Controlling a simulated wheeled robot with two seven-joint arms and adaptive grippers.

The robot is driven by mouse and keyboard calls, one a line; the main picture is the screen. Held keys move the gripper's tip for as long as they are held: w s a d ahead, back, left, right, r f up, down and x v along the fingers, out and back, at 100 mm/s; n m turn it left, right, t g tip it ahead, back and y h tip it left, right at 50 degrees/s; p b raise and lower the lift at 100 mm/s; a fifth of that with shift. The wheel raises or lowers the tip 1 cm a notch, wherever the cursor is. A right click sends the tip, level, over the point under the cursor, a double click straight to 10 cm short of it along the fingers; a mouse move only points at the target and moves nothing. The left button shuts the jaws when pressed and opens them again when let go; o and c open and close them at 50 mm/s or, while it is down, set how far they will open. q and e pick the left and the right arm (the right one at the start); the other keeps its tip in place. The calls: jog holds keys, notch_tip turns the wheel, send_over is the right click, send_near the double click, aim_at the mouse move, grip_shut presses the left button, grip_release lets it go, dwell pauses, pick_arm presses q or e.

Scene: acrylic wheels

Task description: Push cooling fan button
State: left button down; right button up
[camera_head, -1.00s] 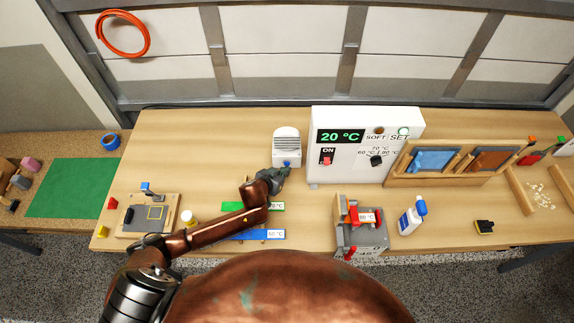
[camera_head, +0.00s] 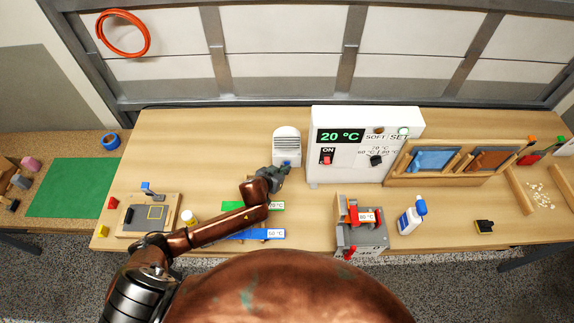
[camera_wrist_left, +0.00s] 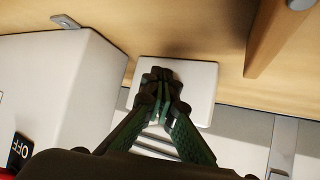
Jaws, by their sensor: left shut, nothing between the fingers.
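The cooling fan (camera_head: 287,143) is a small white box with a grilled top, standing at the back middle of the table, left of the white heater cabinet. Its blue button (camera_head: 286,163) shows low on its front. My left gripper (camera_head: 284,169) is shut and empty, with its tips right in front of the button. In the left wrist view, the shut fingers (camera_wrist_left: 162,78) overlap the white fan face (camera_wrist_left: 200,85) and hide the button. I cannot tell whether the tips touch it. My right gripper is in neither view.
The white cabinet (camera_head: 330,168) with a 20 °C display and a red switch stands just right of the fan. Green (camera_head: 232,206) and blue (camera_head: 268,234) strips lie under my left arm. A grey device (camera_head: 372,238) and a glue bottle (camera_head: 408,222) stand front right.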

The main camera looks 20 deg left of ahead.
pick_arm(q)
jog(key=shift+s, duration=0.1)
jog(key=shift+s+d+r+p, duration=0.1)
jog(key=shift+s+d+p, duration=0.1)
jog(key=shift+s+p, duration=0.35)
jog(key=shift+s, duration=0.1)
jog(key=shift+s+d, duration=0.1)
jog(key=shift+s, duration=0.1)
jog(key=s, duration=0.2)
jog(key=s+d+p, duration=0.1)
jog(key=s, duration=0.1)
jog(key=shift+p, duration=0.3)
jog(key=shift+s+d, duration=0.25)
jog(key=shift+s, duration=0.4)
